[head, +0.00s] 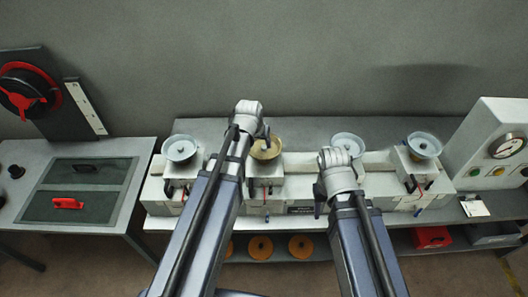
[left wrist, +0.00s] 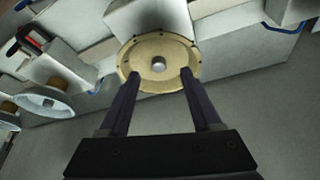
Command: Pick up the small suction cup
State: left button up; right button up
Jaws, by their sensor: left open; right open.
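Several round suction cups stand in a row on the white machine. A tan cup (head: 266,148) has a grey centre hub and also shows in the left wrist view (left wrist: 158,48). Grey-blue cups stand at the far left (head: 179,149), right of centre (head: 347,143) and far right (head: 424,145). Which one counts as small is not clear. My left gripper (left wrist: 157,76) is open, its fingertips at two sides of the tan cup's near rim; contact cannot be judged. My right gripper (head: 319,196) is over the machine front, mostly hidden by its arm, and holds nothing visible.
The long white machine (head: 300,188) fills the bench. A gauge box (head: 498,143) stands at the right end. A side table (head: 120,152) with a dark inset panel and red handle (head: 67,203) is at left. Orange discs (head: 261,247) and a red box (head: 431,237) are below.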

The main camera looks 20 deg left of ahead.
aim_at(264, 147)
pick_arm(q)
jog(key=shift+w+b+x, duration=0.2)
jog(key=shift+b+x, duration=1)
jog(key=shift+x, duration=0.35)
jog(key=shift+w+b+x, duration=0.25)
jog(key=shift+b+x, duration=0.95)
jog(key=shift+x, duration=0.4)
jog(key=shift+s+d+r, duration=0.1)
jog(key=shift+d+r, duration=0.05)
jog(key=shift+r, duration=0.15)
grip_shut()
